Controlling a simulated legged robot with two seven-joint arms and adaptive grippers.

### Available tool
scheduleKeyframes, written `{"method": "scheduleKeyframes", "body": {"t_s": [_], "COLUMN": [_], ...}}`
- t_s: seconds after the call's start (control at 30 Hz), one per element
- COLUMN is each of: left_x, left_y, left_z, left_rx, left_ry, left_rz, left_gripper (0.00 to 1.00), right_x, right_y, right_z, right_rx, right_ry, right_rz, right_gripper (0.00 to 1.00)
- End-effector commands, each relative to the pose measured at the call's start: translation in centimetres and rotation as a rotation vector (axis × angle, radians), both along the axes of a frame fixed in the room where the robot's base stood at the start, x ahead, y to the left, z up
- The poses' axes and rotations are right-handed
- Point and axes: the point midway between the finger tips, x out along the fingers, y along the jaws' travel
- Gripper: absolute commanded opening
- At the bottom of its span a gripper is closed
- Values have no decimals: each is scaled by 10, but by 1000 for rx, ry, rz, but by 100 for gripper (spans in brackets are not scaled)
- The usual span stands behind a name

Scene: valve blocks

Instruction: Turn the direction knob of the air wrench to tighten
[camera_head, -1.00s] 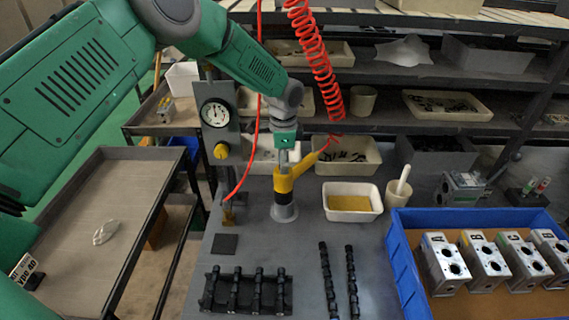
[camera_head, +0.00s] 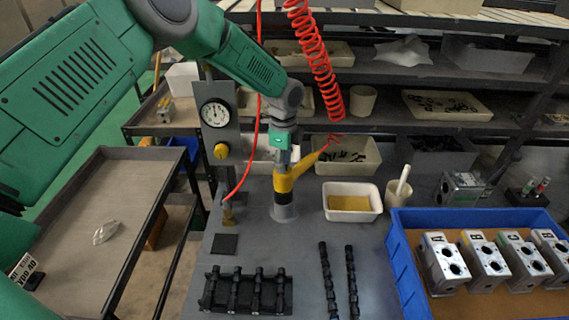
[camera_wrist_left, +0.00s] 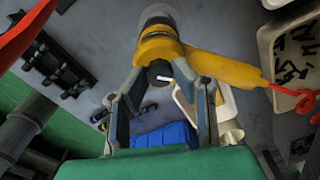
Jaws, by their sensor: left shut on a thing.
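The air wrench (camera_head: 284,184) is yellow with a grey nose and stands nose down on the grey bench. Its yellow handle points up and right toward the red coiled hose. My left gripper (camera_head: 287,166) reaches down over its top end. In the left wrist view, the dark direction knob (camera_wrist_left: 159,72) with a pale mark sits on the end of the wrench (camera_wrist_left: 162,48), between the fingers of my left gripper (camera_wrist_left: 160,76). The gripper is shut on this knob, though the contact is hard to see. My right gripper is not in view.
A red coiled hose (camera_head: 318,62) hangs behind the wrench. A pressure gauge (camera_head: 215,113) stands left of it. A white tray (camera_head: 352,216) is close on the right. A blue crate (camera_head: 405,275) holds several metal valve blocks. Black racks (camera_head: 246,308) lie in front.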

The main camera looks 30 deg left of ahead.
Motion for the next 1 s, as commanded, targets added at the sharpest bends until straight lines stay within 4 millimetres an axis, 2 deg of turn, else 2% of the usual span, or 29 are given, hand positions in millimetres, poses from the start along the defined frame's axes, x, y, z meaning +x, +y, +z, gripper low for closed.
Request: {"method": "scheduleKeyframes", "body": {"t_s": [0.27,0.3,0.33,0.73,0.87,1.0], "left_x": [0,0,0,0,1,2], "left_y": [2,2,2,1,1,1], "left_z": [-1,-1,0,6,25,55], "left_rx": [3,3,3,0,0,1], "left_ry": [-1,-1,-1,-3,-4,-4], "left_rz": [1,1,1,1,2,1], "left_gripper": [0,33,43,43,43,43], "right_x": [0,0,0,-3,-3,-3], "right_y": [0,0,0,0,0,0], "right_z": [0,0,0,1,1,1], "right_rx": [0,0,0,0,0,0], "right_ry": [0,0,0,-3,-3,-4], "right_rz": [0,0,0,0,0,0], "right_gripper": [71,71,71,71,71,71]}}
